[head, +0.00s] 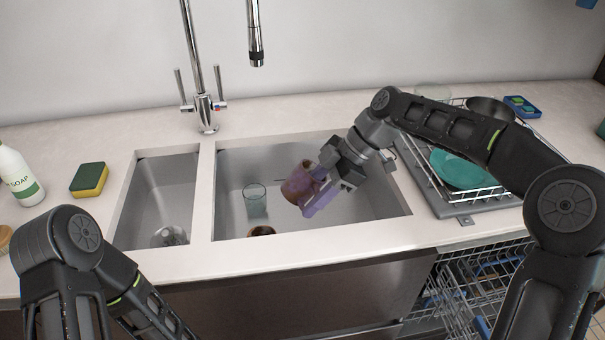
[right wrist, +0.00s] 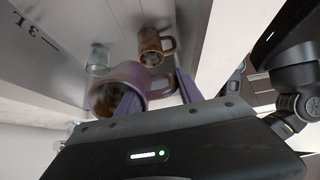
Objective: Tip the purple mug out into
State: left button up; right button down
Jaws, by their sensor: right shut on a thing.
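The purple mug (head: 298,184) is held over the right sink basin (head: 365,195) in the head view. Its side looks brownish purple and it seems tilted. In the right wrist view the purple mug (right wrist: 128,88) shows its round opening with dark brown contents or stain inside. My right gripper (head: 318,188), with purple fingers, is shut on the mug at its handle side; the fingers also show in the right wrist view (right wrist: 186,88). Whether anything is pouring out cannot be told. My left arm shows at the lower left of the head view, but its gripper is out of view.
A clear glass (head: 255,203) and a brown mug (head: 262,231) are in the right basin. The faucet (head: 205,110) stands behind. A sponge (head: 90,179) and soap bottle (head: 18,175) are left. A dish rack (head: 470,200) stands right, above an open dishwasher rack (head: 480,285).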

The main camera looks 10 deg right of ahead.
aim_at(294, 204)
jog(key=shift+s+a+f+h+p, duration=0.1)
jog(key=shift+a+h+p, duration=0.3)
jog(key=shift+a+h, duration=0.2)
jog(key=shift+s+a+f+h+p, duration=0.1)
jog(key=shift+a+h+p, duration=0.25)
jog(key=shift+a+h, duration=0.25)
jog(key=shift+a+f+h, duration=0.2)
jog(key=shift+h, duration=0.2)
jog(key=shift+f, duration=0.25)
jog(key=shift+a+h+p, duration=0.4)
jog(key=shift+h+p, duration=0.2)
jog(key=shift+p, duration=0.1)
jog(key=shift+a+f+t+h+p, duration=0.2)
jog(key=shift+a+f+h+p, duration=0.15)
jog(key=shift+h, duration=0.25)
jog(key=shift+a+f+t+h+p, duration=0.2)
jog(key=shift+a+h+p, duration=0.15)
jog(key=shift+h, duration=0.25)
